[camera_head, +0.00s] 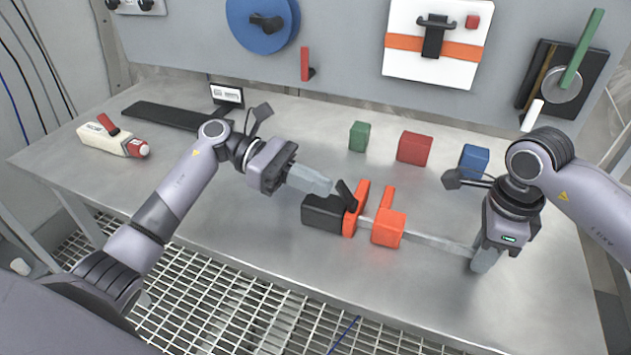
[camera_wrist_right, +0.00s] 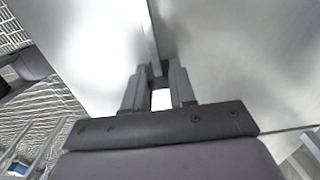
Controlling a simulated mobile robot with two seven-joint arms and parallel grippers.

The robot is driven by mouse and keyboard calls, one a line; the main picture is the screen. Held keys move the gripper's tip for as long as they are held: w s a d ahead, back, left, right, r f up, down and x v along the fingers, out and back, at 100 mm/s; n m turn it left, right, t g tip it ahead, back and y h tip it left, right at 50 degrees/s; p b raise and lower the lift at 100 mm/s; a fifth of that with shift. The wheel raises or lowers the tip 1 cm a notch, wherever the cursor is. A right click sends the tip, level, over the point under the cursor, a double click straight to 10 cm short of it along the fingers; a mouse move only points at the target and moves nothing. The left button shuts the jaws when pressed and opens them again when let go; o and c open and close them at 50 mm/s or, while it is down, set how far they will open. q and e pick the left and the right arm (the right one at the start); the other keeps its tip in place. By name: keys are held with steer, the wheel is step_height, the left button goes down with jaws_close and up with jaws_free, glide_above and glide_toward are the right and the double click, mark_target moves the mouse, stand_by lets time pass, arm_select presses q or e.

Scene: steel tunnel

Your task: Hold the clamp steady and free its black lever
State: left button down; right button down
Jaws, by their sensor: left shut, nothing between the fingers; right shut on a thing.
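The clamp lies on the steel table: a black body (camera_head: 323,214), an orange fixed jaw (camera_head: 356,209), an orange sliding jaw (camera_head: 388,228) and a grey bar (camera_head: 440,243) running right. Its black lever (camera_head: 346,195) rises tilted beside the fixed jaw. My left gripper (camera_head: 327,189) is shut and empty, its fingertips just left of the lever; I cannot tell whether they touch it. My right gripper (camera_head: 477,262) is shut on the bar near its right end. In the right wrist view the bar (camera_wrist_right: 151,35) runs up from between the right fingers (camera_wrist_right: 158,80).
Green (camera_head: 359,136), red (camera_head: 415,148) and blue (camera_head: 474,161) blocks stand behind the clamp. A cream bottle (camera_head: 108,138) lies at the left, near a black strip (camera_head: 172,117). The back panel carries a blue disc (camera_head: 258,22) and a white plate (camera_head: 437,65). Table in front is clear.

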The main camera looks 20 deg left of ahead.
mark_target(344, 194)
arm_select(q)
steer(key=shift+d+r+y, duration=0.25)
steer(key=shift+r+y, duration=0.2)
steer(key=shift+y, duration=0.35)
steer(key=shift+d+r+y, duration=0.15)
steer(key=shift+r+y, duration=0.1)
steer(key=shift+y, duration=0.15)
steer(key=shift+d+r+y, duration=0.6)
steer(key=shift+d+y, duration=0.05)
steer(key=shift+y, duration=0.55)
steer(key=d+y, duration=0.1)
steer(key=d+r+y, duration=0.1)
steer(key=y, duration=0.1)
steer(key=shift+d+r+y, duration=0.1)
steer(key=shift+d+y, duration=0.3)
steer(key=shift+d, duration=0.2)
steer(key=shift+a, duration=0.1)
steer(key=shift+r, duration=0.1)
steer(key=shift+r, duration=0.7)
